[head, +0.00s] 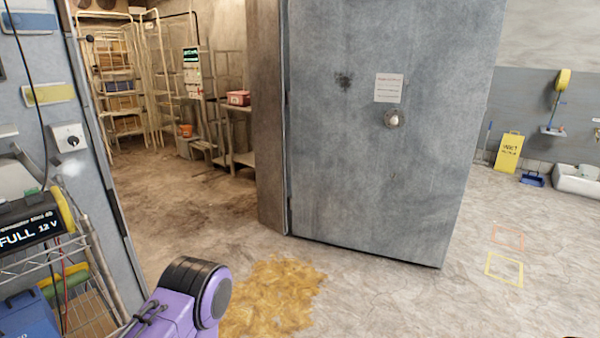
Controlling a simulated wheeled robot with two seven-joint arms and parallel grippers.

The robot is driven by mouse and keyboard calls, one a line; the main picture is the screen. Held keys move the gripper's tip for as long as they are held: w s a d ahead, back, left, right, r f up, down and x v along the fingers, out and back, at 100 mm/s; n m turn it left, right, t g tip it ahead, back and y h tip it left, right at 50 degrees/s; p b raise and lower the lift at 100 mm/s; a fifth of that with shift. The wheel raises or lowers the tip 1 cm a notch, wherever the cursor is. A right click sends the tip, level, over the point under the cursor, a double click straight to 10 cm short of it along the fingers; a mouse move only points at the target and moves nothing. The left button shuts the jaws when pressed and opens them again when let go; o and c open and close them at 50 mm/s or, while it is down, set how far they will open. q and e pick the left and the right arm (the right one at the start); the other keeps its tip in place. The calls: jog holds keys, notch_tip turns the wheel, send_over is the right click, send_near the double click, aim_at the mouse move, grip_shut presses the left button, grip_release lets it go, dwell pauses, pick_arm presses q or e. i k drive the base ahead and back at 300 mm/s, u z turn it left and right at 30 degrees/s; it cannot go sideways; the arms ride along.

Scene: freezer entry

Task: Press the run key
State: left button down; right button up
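I cannot make out a key marked run in the head view. A white panel with a green lit display (190,54) hangs in the room beyond the doorway, with small marks below it too small to read. A grey switch box with a dark round knob (70,139) is on the wall at the left. A black device reading "FULL 12 V" (30,234) sits on a wire rack at the left edge. A purple and black link of my arm shows at the bottom, left of centre. Neither gripper is in view.
A large grey door (375,180) stands at the centre, beside the open doorway. Wire shelving (125,90) lines the room inside. A yellow-brown patch (275,295) lies on the floor before the door. A yellow wet-floor sign (508,152) stands at right.

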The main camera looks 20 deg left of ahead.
aim_at(32, 191)
jog(key=u, duration=0.9)
jog(key=i, duration=1.2)
jog(key=u, duration=0.9)
